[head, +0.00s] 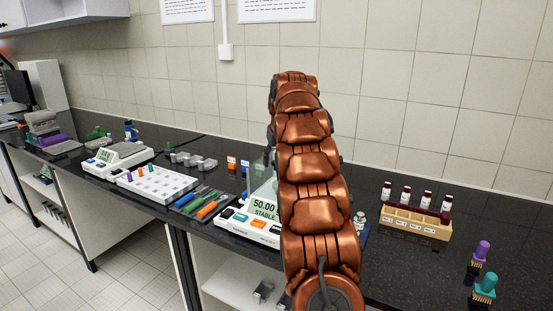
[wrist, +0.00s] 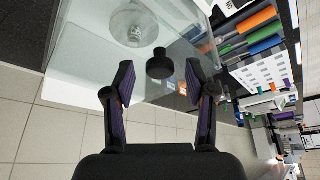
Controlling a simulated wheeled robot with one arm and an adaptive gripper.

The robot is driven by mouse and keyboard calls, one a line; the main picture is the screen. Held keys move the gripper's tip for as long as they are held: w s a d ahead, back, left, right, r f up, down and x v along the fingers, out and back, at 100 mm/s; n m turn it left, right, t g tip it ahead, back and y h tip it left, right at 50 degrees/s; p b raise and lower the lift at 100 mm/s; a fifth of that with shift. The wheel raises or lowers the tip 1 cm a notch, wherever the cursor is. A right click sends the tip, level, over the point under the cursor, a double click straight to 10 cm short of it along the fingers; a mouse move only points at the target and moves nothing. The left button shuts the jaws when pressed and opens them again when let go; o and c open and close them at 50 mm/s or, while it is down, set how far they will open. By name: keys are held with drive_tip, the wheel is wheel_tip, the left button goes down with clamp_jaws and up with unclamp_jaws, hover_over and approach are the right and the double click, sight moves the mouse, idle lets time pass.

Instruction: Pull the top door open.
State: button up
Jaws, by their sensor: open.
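The balance (head: 250,225) stands on the black bench, its display reading 50.00 STABLE. Its glass housing (head: 264,182) is mostly hidden behind my arm in the head view. In the wrist view the clear glass (wrist: 85,50) fills the upper left, with a round pan (wrist: 133,27) seen through it. A black round knob (wrist: 160,64) sits on the glass; I take it to be the top door's knob. My gripper (wrist: 160,84) is open and empty, its two purple-lined fingers on either side of the knob's line. Contact with the knob cannot be told.
Left of the balance lie several coloured pens (head: 205,204) and a white rack (head: 157,187). To the right stand a wooden vial rack (head: 416,222), a purple-capped item (head: 481,252) and a teal-capped one (head: 486,286). The tiled wall is behind the bench.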

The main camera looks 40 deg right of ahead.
drive_tip(key=shift+c, duration=0.3)
clamp_jaws()
idle(0.4)
